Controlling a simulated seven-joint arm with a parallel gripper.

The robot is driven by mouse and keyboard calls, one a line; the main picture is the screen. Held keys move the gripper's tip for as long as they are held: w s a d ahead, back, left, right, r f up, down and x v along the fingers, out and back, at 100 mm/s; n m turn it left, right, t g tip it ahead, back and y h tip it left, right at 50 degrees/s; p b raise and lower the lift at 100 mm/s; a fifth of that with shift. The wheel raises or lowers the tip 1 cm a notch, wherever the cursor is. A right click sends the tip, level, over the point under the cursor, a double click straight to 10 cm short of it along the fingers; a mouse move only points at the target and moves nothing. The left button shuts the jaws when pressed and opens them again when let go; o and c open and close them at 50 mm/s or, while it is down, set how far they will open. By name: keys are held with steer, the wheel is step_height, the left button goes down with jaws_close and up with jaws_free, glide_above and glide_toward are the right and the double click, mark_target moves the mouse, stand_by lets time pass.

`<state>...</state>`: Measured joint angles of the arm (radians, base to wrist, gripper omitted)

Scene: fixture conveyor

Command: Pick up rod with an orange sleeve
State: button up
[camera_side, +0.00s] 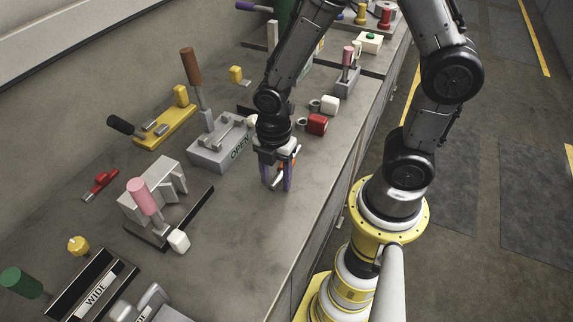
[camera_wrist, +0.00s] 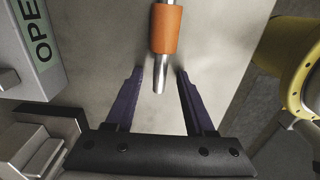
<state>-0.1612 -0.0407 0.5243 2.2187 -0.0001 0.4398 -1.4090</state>
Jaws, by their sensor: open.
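The rod with an orange sleeve (camera_wrist: 167,32) shows at the top middle of the wrist view. It is a silver rod, and its bare end points down between my fingers. Its upper end runs out of that view. My gripper (camera_wrist: 160,72) is open, with one purple finger on each side of the rod's bare end and gaps visible on both sides. In the side view my gripper (camera_side: 277,188) points down at the worktop, and the rod's silver end (camera_side: 278,180) shows between the fingers. A bit of orange shows behind them; the rest is hidden there.
A grey fixture marked OPEN (camera_side: 208,152) stands just left of my gripper. A red block (camera_side: 317,124) and a white block (camera_side: 329,105) lie behind it to the right. A pink-handled fixture (camera_side: 145,197) is at front left. The grey worktop (camera_side: 245,225) in front is clear.

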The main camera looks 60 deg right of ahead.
jaws_close()
steer(key=shift+r, duration=0.1)
stand_by(0.5)
steer(key=shift+r, duration=0.45)
step_height(320, 180, up, 2)
steer(key=shift+r, duration=0.2)
steer(key=s+d+r, duration=0.2)
steer(key=s+r, duration=0.7)
steer(key=s, duration=0.5)
steer(key=shift+d+r, duration=0.15)
steer(key=shift+r, duration=0.1)
